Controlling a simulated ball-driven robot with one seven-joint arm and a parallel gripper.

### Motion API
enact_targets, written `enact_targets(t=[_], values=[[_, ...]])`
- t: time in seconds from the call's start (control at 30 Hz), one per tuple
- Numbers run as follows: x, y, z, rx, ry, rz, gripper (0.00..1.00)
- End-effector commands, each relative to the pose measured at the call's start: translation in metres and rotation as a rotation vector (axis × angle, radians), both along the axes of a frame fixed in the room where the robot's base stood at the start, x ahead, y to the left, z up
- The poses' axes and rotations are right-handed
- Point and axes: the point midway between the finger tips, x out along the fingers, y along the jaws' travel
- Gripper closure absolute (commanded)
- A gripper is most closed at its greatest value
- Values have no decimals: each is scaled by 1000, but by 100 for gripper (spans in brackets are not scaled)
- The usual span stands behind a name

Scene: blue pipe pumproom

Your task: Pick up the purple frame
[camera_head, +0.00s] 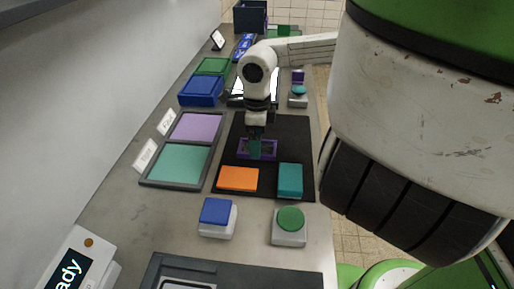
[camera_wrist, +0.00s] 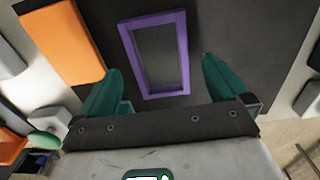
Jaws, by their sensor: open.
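The purple frame (camera_head: 272,149) is a hollow rectangle lying on the black mat (camera_head: 282,125). In the wrist view the purple frame (camera_wrist: 183,52) shows whole, with dark mat through its middle. My gripper (camera_head: 255,150) is over the frame in the head view and hides part of it. In the wrist view my gripper (camera_wrist: 160,75) has its two teal fingers wide apart, one on each side of the frame's near end. Nothing is between the fingers except the view of the frame. I cannot tell the exact height of the fingertips above the mat.
An orange block (camera_head: 238,179) and a teal block (camera_head: 290,180) lie on the mat near the frame. A dark tray with purple (camera_head: 197,127) and green (camera_head: 180,163) panels is on the left. Blue (camera_head: 216,212) and green (camera_head: 290,218) buttons stand in front.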

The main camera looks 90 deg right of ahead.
Motion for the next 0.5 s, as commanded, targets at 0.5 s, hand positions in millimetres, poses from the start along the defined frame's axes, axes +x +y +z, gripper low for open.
enact_targets(t=[0.5], values=[[0,1,-24,0,-1,1,5]])
